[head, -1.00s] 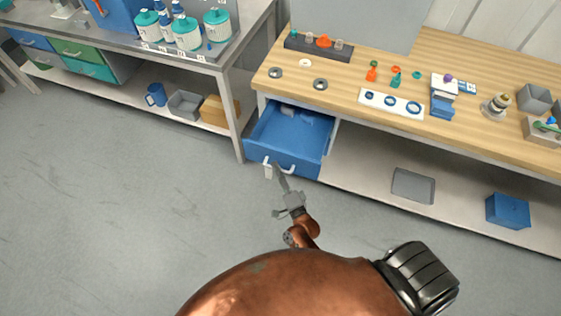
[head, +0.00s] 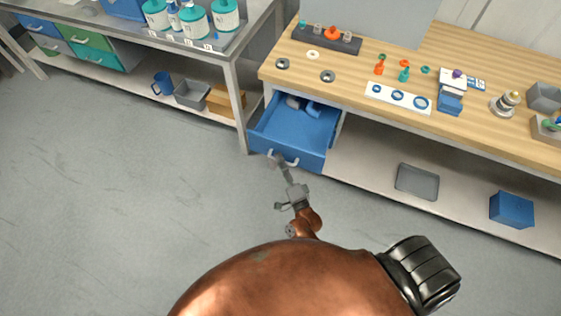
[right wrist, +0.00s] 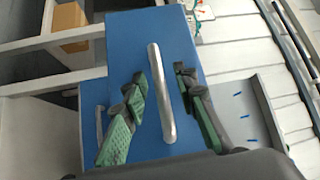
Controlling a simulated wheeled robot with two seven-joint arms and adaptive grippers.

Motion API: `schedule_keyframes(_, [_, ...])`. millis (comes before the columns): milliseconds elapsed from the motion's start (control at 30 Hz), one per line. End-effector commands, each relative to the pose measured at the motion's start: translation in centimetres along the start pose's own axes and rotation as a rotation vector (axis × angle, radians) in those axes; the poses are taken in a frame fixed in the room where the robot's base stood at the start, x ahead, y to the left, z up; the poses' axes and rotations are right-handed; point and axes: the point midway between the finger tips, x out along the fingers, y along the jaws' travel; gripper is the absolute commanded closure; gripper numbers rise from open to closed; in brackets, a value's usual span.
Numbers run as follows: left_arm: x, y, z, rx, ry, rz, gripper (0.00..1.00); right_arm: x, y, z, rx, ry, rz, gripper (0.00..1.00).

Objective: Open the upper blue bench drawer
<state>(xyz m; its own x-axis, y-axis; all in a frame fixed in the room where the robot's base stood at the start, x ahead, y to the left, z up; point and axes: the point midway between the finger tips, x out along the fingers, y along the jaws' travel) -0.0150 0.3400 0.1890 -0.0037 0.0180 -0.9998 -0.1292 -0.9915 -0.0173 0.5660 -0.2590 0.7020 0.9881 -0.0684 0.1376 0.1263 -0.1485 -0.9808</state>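The upper blue drawer (head: 287,146) under the wooden bench stands pulled out, with its inside showing in the head view. Its pale bar handle (head: 291,163) is on the front; in the right wrist view the handle (right wrist: 163,95) runs across the blue drawer front (right wrist: 186,52). My right gripper (head: 279,163) is at the drawer front. In the right wrist view its green-padded fingers (right wrist: 160,100) are spread on either side of the handle, with visible gaps; whether it touches is unclear. My left gripper is not in view.
A second blue front with a handle (right wrist: 98,121) shows beyond in the wrist view. Small parts lie inside the drawer. The wooden bench top (head: 350,97) holds several small items. A grey tray (head: 417,182) and blue box (head: 511,209) sit on the lower shelf. The floor at left is clear.

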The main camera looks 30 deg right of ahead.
Motion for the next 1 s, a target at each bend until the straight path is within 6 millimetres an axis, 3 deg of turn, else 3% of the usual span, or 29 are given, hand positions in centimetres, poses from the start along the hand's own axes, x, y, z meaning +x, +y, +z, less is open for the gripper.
schedule_keyframes(167, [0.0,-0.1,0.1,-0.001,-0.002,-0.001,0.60,-1.3,0.1,0.0,-0.001,-0.001,0.003,0.73])
schedule_keyframes(633, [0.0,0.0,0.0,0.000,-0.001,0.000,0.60,-10.2,0.1,0.0,-0.001,-0.001,0.003,0.73])
schedule_keyframes(800, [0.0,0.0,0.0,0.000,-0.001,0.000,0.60,-11.8,0.0,0.0,-0.001,0.000,0.001,0.73])
schedule_keyframes(1000, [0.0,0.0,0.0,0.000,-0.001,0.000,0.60,-12.1,0.0,0.0,0.000,0.000,-0.001,0.73])
